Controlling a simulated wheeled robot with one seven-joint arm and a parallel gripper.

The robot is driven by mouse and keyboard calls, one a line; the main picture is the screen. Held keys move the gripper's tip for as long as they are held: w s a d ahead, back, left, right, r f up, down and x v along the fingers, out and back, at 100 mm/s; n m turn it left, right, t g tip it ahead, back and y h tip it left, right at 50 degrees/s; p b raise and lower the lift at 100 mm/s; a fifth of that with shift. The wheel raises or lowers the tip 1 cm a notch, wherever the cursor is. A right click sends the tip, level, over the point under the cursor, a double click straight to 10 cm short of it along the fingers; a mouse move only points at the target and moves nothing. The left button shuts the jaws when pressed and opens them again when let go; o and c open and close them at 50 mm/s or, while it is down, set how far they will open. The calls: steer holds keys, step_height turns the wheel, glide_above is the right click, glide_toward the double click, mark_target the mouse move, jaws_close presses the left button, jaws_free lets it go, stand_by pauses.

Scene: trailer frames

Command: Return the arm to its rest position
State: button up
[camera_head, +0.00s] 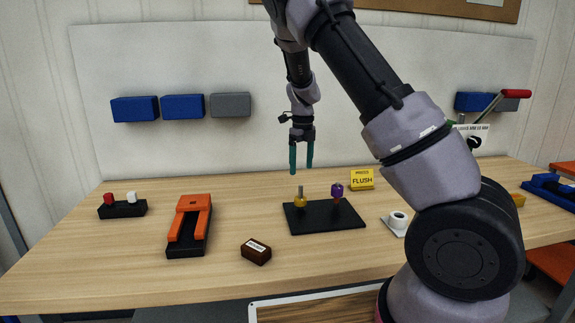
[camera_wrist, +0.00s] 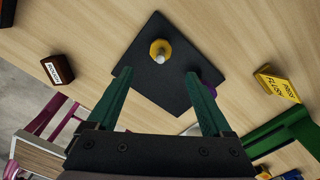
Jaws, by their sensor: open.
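My gripper (camera_head: 301,166) hangs above the workbench (camera_head: 110,275), fingers pointing down, over the back part of a black plate (camera_head: 325,222). The two green fingers are apart with nothing between them. In the wrist view my gripper (camera_wrist: 160,95) is open above the same black plate (camera_wrist: 140,95). A yellow piece with a grey pin (camera_head: 300,200) stands on the plate below the gripper; it also shows in the wrist view (camera_wrist: 160,48). A purple piece (camera_head: 337,191) stands on the plate to its right and is partly hidden behind a finger in the wrist view.
A yellow FLUSH sign (camera_head: 362,180), a dark brown labelled block (camera_head: 256,252), an orange-and-black tool (camera_head: 190,225), a red-and-white piece on a black base (camera_head: 122,206) and a white roll (camera_head: 397,220) are on the bench. Blue and grey bins (camera_head: 183,106) line the back panel.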

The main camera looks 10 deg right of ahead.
steer(key=s+d+r+n+t+y, duration=0.2)
steer(key=s+r+n, duration=0.45)
steer(key=r, duration=0.25)
steer(key=s+d+r+n+t+y, duration=0.1)
steer(key=s+d+r+n+y, duration=0.1)
steer(key=s+r+n, duration=0.55)
steer(key=s+d+r+n+t+h, duration=0.1)
steer(key=s+r+n, duration=0.3)
steer(key=s, duration=0.4)
steer(key=s+r+n+t+h, duration=0.1)
steer(key=s+r+n+t, duration=0.2)
steer(key=s+n, duration=0.4)
steer(key=shift+s+d+r, duration=0.4)
steer(key=shift+s+r, duration=0.1)
